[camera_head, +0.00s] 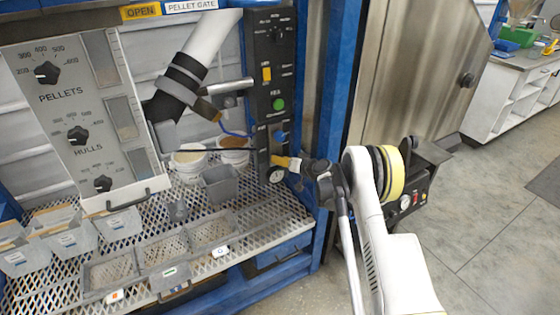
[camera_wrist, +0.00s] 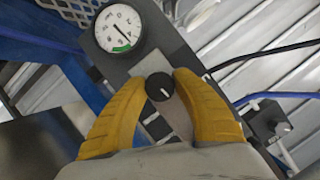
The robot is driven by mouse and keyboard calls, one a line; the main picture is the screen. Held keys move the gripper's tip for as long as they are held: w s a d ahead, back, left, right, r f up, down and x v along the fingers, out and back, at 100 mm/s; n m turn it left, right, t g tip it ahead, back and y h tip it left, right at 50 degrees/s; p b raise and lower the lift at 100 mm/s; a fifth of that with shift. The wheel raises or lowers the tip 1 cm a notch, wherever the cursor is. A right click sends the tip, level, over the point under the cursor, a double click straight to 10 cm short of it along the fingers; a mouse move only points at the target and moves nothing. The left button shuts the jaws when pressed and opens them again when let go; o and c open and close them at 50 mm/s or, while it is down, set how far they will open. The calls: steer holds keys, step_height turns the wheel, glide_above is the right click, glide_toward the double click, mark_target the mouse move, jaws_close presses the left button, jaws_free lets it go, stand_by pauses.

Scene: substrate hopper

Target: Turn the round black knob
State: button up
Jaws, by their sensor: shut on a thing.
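The round black knob (camera_wrist: 159,87) with a white pointer line sits on a grey plate, beside a round gauge (camera_wrist: 119,29) with a green band. My gripper (camera_wrist: 164,76) has its two yellow fingers on either side of the knob, shut on it. In the head view my gripper (camera_head: 283,161) reaches the lower part of the black control panel (camera_head: 262,85), just above the gauge (camera_head: 277,175). The fingers hide the knob there.
A blue knob (camera_head: 280,137) and a green button (camera_head: 279,104) are above my gripper on the panel. Grey bins (camera_head: 219,184) and tubs stand on the mesh shelf to the left. A panel with PELLETS and HULLS dials (camera_head: 78,134) is farther left. Open floor lies right.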

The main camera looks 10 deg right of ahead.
steer(key=shift+m+y, duration=0.6)
steer(key=shift+m, duration=0.2)
steer(key=o, duration=1.2)
